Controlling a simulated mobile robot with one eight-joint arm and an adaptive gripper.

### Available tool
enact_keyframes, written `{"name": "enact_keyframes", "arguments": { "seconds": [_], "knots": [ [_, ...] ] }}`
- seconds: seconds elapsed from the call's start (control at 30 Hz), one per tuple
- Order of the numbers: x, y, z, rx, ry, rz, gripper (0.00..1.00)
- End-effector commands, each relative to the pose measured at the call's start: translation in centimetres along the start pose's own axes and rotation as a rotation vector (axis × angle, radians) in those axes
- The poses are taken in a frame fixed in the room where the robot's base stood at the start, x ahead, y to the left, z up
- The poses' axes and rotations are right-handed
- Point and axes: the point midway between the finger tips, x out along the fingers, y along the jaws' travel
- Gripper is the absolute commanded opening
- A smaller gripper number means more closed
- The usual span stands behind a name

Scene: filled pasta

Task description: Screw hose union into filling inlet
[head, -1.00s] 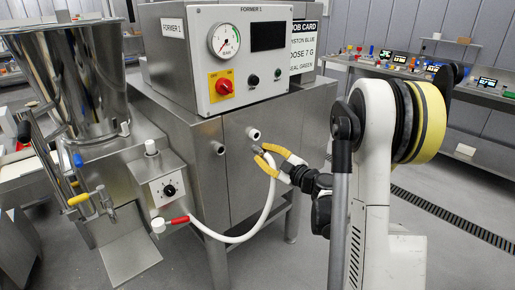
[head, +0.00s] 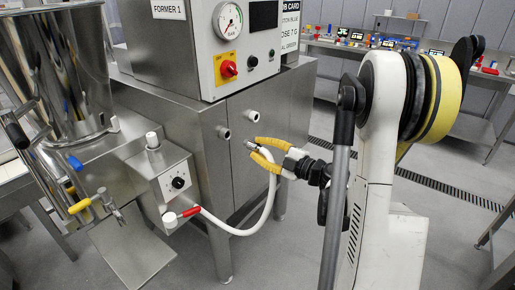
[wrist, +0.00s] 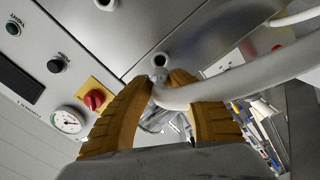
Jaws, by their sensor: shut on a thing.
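My gripper (head: 256,148) has yellow fingers shut on the metal hose union (head: 248,145) at the end of the white hose (head: 262,212). The hose loops down and left to the red-handled valve (head: 187,212). Two round ports stick out of the steel cabinet front: a left port (head: 222,132) and a right port (head: 252,115). I cannot tell which is the filling inlet. The union is below the right port and apart from it. In the wrist view a port (wrist: 160,60) shows just past the fingertips, and the hose (wrist: 230,88) crosses the right finger.
The control box (head: 215,70) with gauge and red switch sits above the ports. A dosing unit with a knob (head: 178,183) and a steel hopper (head: 55,70) stand at the left. A cluttered bench (head: 400,58) is at the back. Floor to the right is clear.

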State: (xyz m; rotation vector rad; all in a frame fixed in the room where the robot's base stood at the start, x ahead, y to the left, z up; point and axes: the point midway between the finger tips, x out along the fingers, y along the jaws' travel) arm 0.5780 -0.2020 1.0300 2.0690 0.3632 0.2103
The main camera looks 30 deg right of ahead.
Motion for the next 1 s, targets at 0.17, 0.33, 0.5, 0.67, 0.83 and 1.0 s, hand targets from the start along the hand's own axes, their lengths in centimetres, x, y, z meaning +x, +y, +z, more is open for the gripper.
{"name": "enact_keyframes", "arguments": {
  "seconds": [0.17, 0.33, 0.5, 0.67, 0.83, 1.0],
  "knots": [
    [0.8, -0.1, 0.0, 0.001, 0.001, 0.0, 0.0],
    [2.5, -0.1, 0.0, 0.001, 0.002, 0.0, 0.0],
    [4.2, -0.1, 0.0, 0.001, 0.001, 0.0, 0.0],
    [5.3, 0.0, 0.0, 0.001, 0.001, 0.0, 0.0],
    [5.8, 0.0, 0.0, 0.001, 0.0, 0.001, 0.0],
    [5.8, 0.0, 0.0, 0.001, -0.001, 0.001, 0.0]
  ]
}}
